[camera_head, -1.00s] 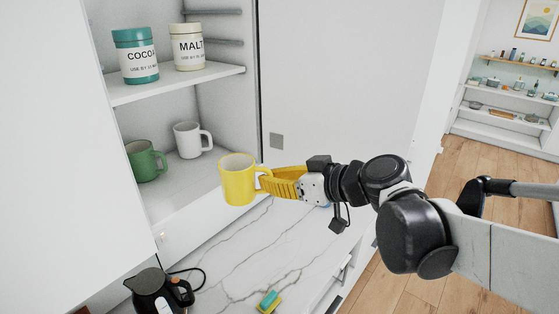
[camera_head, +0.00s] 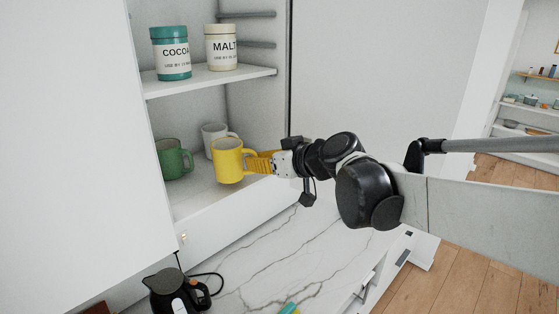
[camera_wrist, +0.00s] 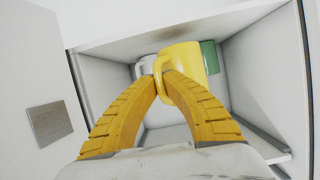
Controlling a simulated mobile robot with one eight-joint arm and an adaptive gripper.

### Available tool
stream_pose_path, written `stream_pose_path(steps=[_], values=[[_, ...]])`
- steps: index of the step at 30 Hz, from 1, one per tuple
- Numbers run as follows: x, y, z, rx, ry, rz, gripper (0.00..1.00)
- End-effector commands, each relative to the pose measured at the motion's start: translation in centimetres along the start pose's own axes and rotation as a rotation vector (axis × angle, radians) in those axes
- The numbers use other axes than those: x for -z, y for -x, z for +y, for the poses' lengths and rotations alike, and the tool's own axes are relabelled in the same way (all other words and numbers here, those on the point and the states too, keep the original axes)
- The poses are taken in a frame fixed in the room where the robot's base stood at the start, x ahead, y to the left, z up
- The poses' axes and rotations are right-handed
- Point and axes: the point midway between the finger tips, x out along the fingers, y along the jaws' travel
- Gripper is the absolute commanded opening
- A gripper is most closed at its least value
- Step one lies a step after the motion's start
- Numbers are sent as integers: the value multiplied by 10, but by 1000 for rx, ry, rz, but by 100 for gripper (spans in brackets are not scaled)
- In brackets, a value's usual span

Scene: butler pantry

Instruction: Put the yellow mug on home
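The yellow mug (camera_head: 228,162) is in my gripper (camera_head: 256,161), held upright by its handle at the open front of the cabinet's lower shelf (camera_head: 196,198). In the wrist view the yellow fingers (camera_wrist: 160,80) close on the handle of the yellow mug (camera_wrist: 185,62). The white mug (camera_head: 209,138) stands on the lower shelf behind it, partly hidden. The green mug (camera_head: 173,159) stands to the left on the same shelf. I cannot tell whether the yellow mug touches the shelf. No place marked "home" can be made out.
Above, a shelf (camera_head: 215,75) holds a teal cocoa canister (camera_head: 171,55) and a cream malt canister (camera_head: 221,47). Below, a black kettle (camera_head: 172,292) stands near the marble counter (camera_head: 265,255). An open door (camera_head: 385,75) is at the right of the cabinet.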

Motion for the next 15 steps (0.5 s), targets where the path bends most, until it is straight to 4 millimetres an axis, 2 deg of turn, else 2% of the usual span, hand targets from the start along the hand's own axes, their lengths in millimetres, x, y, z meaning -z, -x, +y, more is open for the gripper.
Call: stream_pose_path(steps=[12, 15], values=[[20, -51, 0, 0, -1, 1, 0], [9, -55, 0, -1, -1, 1, 0]])
